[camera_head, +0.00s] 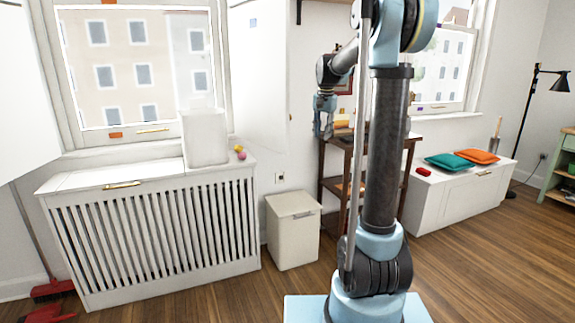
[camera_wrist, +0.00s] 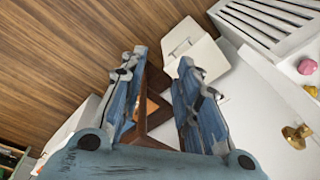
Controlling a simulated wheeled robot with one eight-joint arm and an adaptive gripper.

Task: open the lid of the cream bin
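The cream bin (camera_head: 292,238) stands on the wood floor between the slatted radiator cover and the brown shelf. Its lid (camera_head: 290,203) looks shut, with a small grey handle at the front right edge. The bin also shows beyond my fingers in the wrist view (camera_wrist: 205,57), partly hidden by the right finger. My gripper (camera_head: 323,135) hangs in the air above and to the right of the bin, apart from it. In the wrist view my gripper (camera_wrist: 160,58) has its two blue fingers spread, with nothing held between them.
The white radiator cover (camera_head: 155,225) stands left of the bin. The brown shelf (camera_head: 333,185) stands close on its right, under my gripper. A white bench (camera_head: 455,200) with cushions is farther right. Floor in front of the bin is clear. A red dustpan (camera_head: 50,314) lies far left.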

